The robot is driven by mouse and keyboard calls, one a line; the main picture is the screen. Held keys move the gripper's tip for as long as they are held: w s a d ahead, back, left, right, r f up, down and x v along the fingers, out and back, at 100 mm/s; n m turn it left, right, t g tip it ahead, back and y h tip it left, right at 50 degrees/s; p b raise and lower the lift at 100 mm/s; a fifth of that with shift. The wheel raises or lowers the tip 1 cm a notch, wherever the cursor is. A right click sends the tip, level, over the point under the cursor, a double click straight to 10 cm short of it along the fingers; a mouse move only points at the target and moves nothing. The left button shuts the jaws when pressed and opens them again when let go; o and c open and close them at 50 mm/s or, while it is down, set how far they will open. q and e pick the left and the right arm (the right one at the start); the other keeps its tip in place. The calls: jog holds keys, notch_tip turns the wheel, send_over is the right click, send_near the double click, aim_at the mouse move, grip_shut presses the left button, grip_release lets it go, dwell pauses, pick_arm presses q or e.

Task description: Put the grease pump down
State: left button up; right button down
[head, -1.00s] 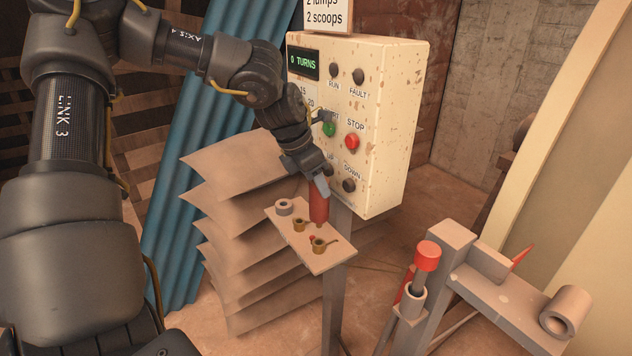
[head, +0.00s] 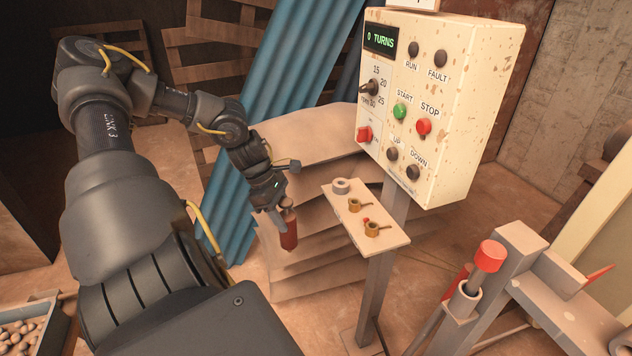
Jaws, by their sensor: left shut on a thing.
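The grease pump appears as a dark red cylinder (head: 289,232). My left gripper (head: 282,212) is shut on its upper end and holds it hanging nearly upright, left of the small shelf and in front of the stacked sheets. The small tan shelf (head: 388,231) on the post below the control box carries a grey ring (head: 341,186) and two brass-coloured pieces (head: 355,205), (head: 374,229), with a small red bit between them. The pump is clear of the shelf. My right gripper is not in view.
The rusty control box (head: 470,110) stands on a post above the shelf; its display reads 0 TURNS. Stacked brown sheets (head: 310,135) and blue corrugated panels (head: 290,90) are behind. A grey frame with a red-capped rod (head: 489,257) stands at right. A bin of lumps (head: 20,335) is lower left.

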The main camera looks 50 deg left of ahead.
pick_arm(q)
jog(key=s+d+f+m+g+h, duration=0.1)
jog(key=s+d+f+m, duration=0.1)
jog(key=d+f, duration=0.5)
jog(key=s+d+f+m+g, duration=0.1)
jog(key=s+d+f+m, duration=0.2)
jog(key=d+f, duration=0.35)
jog(key=w+d+r+m+g, duration=0.1)
jog(key=w+d+m, duration=0.15)
jog(key=d, duration=0.35)
jog(key=w+d+r+m+g, duration=0.1)
jog(key=w+d+m, duration=0.15)
jog(key=d, duration=0.45)
jog(key=w+d+r+m+g, duration=0.1)
jog(key=w+d+r+m, duration=0.1)
jog(key=w+r, duration=0.3)
jog(key=w+d+r+m+y, duration=0.1)
jog(key=w+d+r+m, duration=0.1)
jog(key=w+r, duration=0.3)
notch_tip(320, 180, up, 3)
jog(key=shift+w+d+f+m+g, duration=0.1)
jog(key=shift+w+d+m+g, duration=0.25)
jog(key=shift+m, duration=0.55)
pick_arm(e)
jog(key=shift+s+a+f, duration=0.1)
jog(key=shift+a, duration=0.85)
pick_arm(q)
jog(key=shift+s, duration=0.1)
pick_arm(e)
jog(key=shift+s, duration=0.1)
